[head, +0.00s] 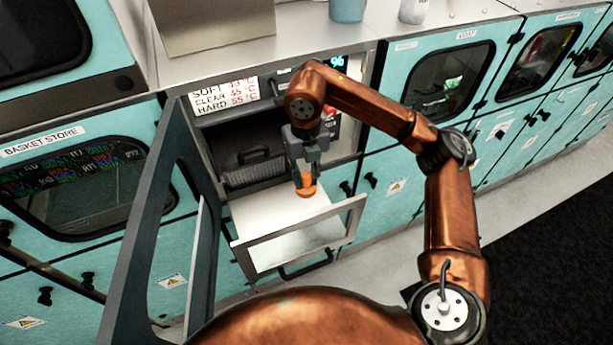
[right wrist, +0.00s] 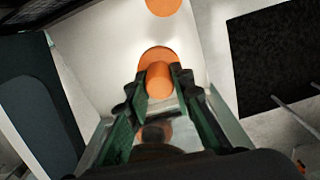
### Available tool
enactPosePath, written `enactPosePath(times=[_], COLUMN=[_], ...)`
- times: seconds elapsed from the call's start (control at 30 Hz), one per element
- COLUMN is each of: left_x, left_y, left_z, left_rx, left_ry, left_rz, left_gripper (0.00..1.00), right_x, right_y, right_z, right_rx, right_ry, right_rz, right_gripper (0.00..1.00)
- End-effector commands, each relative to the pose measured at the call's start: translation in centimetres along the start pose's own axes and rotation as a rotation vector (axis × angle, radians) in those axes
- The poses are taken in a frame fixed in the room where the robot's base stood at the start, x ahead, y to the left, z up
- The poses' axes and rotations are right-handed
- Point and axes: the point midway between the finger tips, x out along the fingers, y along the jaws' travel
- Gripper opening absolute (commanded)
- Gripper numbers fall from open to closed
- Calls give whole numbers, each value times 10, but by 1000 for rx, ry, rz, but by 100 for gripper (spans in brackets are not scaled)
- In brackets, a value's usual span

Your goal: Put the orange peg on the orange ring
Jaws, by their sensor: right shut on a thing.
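My right gripper (head: 305,172) is shut on the orange peg (head: 306,190), low over the white floor of a pulled-out drawer. In the right wrist view, the fingers of the right gripper (right wrist: 166,88) close on the sides of the peg's narrow orange cylinder (right wrist: 159,80). A wider orange disc (right wrist: 157,55) lies directly behind it; I cannot tell whether this is the peg's own base or the ring. Another round orange patch (right wrist: 170,5) is cut off by the top edge. I cannot tell if it is the ring. My left gripper is not in view.
The open drawer (head: 347,228) has a raised clear front with a metal frame. A dark-framed door (head: 150,225) stands open to its left. A dark chamber (head: 250,165) is behind the drawer. Teal cabinets (head: 520,115) line the right, and a counter with containers is above.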

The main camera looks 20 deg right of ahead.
Motion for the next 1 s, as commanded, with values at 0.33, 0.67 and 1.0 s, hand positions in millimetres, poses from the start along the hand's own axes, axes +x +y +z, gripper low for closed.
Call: enactPosePath(times=[0.33, 0.67, 1.0], left_x=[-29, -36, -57], left_y=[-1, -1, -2], left_z=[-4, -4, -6], left_rx=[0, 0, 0], left_ry=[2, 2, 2], left_rz=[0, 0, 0], left_gripper=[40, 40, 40], right_x=[46, 73, 109], right_y=[-23, -29, -32], right_z=[66, 86, 92], right_rx=[0, -2, -3], right_ry=[4, 0, -1], right_rz=[1, 1, 0], right_gripper=[0, 0, 0])
